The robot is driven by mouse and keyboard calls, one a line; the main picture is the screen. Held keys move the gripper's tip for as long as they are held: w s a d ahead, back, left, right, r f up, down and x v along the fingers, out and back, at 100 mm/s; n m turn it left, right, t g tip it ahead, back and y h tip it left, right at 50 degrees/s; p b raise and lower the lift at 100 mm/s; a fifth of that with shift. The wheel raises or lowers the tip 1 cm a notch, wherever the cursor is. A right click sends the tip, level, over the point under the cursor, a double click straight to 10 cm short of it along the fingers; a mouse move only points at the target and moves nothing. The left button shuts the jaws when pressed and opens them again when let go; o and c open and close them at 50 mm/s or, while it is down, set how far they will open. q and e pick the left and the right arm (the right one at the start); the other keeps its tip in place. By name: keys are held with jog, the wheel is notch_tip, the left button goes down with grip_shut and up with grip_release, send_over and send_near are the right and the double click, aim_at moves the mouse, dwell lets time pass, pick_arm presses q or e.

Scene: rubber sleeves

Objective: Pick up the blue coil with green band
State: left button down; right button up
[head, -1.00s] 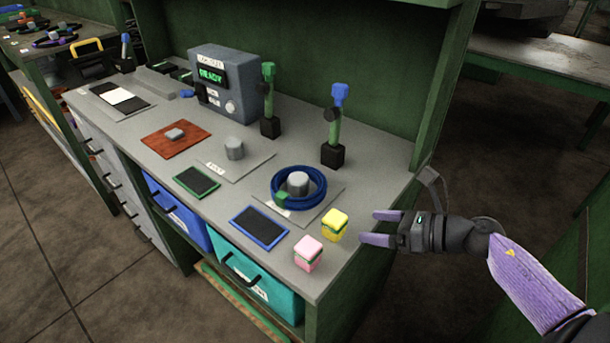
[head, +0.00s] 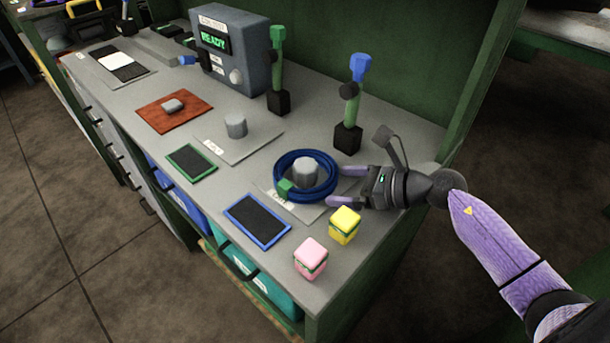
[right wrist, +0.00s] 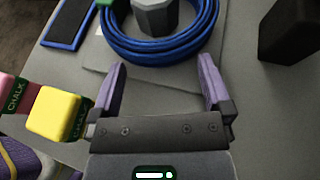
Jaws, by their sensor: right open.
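The blue coil (head: 327,190) lies around a grey post (head: 305,172) on a light plate (head: 270,196). Its green band (head: 285,188) is at the coil's near left side. My right gripper (head: 336,186) is open and empty at the coil's right edge. In the right wrist view, the coil (right wrist: 150,50) lies just ahead of the right gripper's spread fingers (right wrist: 163,85), with nothing between them. Part of the green band shows at that view's top edge. My left gripper is not in view.
A yellow chalk block (head: 345,224) and a pink one (head: 311,257) stand near the front edge. A blue-framed pad (head: 257,220) lies left of them. A blue-topped stand (head: 349,137) rises behind the coil. Another grey post (head: 236,126) stands on a bare plate.

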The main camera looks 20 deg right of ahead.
grip_shut()
dwell(0.4)
dwell(0.4)
dwell(0.6)
